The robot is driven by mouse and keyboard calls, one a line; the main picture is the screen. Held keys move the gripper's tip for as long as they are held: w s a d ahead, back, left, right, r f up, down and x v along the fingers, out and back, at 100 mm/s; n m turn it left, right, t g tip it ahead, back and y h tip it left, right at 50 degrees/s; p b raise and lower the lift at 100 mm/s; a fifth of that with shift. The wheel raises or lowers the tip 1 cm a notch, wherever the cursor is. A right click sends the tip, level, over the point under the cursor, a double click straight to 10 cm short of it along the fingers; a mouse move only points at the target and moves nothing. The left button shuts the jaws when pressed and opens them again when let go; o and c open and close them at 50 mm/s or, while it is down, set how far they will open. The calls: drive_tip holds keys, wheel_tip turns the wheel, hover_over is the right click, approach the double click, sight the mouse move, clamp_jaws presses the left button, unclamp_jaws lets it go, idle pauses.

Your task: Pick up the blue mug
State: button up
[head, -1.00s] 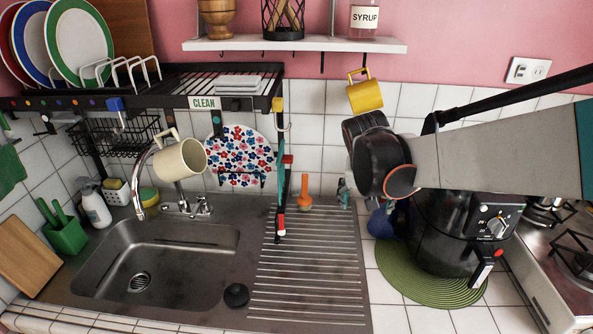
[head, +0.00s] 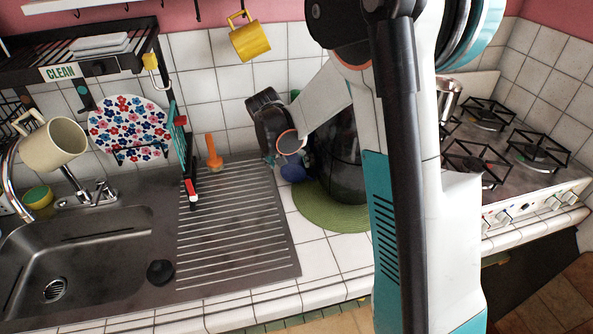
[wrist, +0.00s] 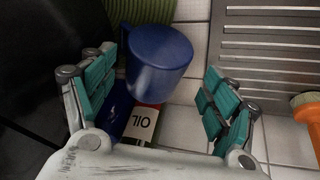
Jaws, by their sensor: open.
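The blue mug (wrist: 158,65) is in the middle of the wrist view, its handle (wrist: 124,32) at the upper left. A blue shape that looks like it (head: 293,172) shows in the head view on the counter by the air fryer, partly hidden by my arm. My gripper (wrist: 164,75) is open in the wrist view, with teal finger pads on either side of the mug and gaps on both sides. In the head view the fingers are mostly hidden behind my wrist.
A tin labelled OIL (wrist: 140,125) stands close to the mug in the wrist view. The black air fryer (head: 338,155) on a green mat (head: 345,218) is to the right. The ribbed drainboard (head: 240,230) and an orange brush (head: 213,152) are to the left.

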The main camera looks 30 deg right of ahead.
sight(293, 167)
drive_tip(key=shift+b+x, duration=1.05)
drive_tip(key=shift+x, duration=1.8)
drive_tip(key=shift+s, duration=0.25)
drive_tip(key=c, duration=1.1)
drive_tip(key=w+a+r+p, duration=0.1)
drive_tip(key=a+r+p, duration=0.1)
drive_tip(key=a+r, duration=0.2)
drive_tip(key=w+a+r+p, duration=0.1)
drive_tip(key=a+r, duration=0.3)
drive_tip(key=a, duration=0.5)
drive_tip(key=shift+w+a+p, duration=0.35)
drive_tip(key=shift+w+p, duration=0.05)
drive_tip(key=shift+p, duration=0.05)
